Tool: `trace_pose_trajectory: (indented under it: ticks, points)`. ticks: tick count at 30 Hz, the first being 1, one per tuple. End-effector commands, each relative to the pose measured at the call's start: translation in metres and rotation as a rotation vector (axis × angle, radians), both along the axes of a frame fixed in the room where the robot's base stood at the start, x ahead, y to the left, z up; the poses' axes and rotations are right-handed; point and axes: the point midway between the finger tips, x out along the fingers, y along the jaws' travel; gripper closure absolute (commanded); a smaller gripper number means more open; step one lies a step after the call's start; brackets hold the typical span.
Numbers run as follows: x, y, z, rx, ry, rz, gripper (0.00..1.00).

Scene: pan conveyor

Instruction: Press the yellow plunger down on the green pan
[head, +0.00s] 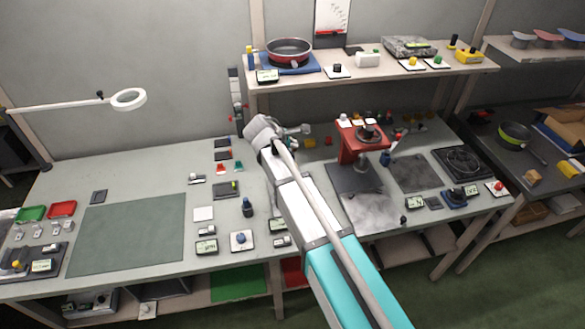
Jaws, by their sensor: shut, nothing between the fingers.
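A pan with a green rim and dark inside (514,131) sits on the dark table at the far right, its handle pointing down and right. No yellow plunger can be told apart for sure on or beside it. A small yellow block (532,176) lies in front of the pan. My gripper (306,129) is at the end of my arm, over the back of the middle workbench, far left of the pan. It is shut and empty, and its fingertips show small.
A red press-like stand (358,140) stands right of my gripper. A shelf (330,75) above the bench holds a red pan (288,50) and a yellow box (469,56). A cardboard box (562,125) is beside the green pan. A bare green mat (128,233) lies at left.

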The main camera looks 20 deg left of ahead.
Motion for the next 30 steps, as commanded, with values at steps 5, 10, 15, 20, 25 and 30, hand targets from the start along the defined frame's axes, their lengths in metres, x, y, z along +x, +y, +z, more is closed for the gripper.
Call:
trace_pose_trajectory:
  ticks: [5,10,15,20,25,30]
  points:
    - [0.000,0.000,-0.020,0.000,0.000,0.000,1.00]
    - [0.000,-0.001,-0.034,0.001,0.000,-0.001,1.00]
    - [0.000,-0.001,-0.048,0.000,0.001,-0.001,1.00]
    - [0.001,-0.001,-0.059,0.000,0.000,-0.002,1.00]
    - [0.001,-0.001,-0.066,0.000,0.000,-0.002,1.00]
    - [0.001,-0.001,-0.069,0.000,0.000,-0.002,1.00]
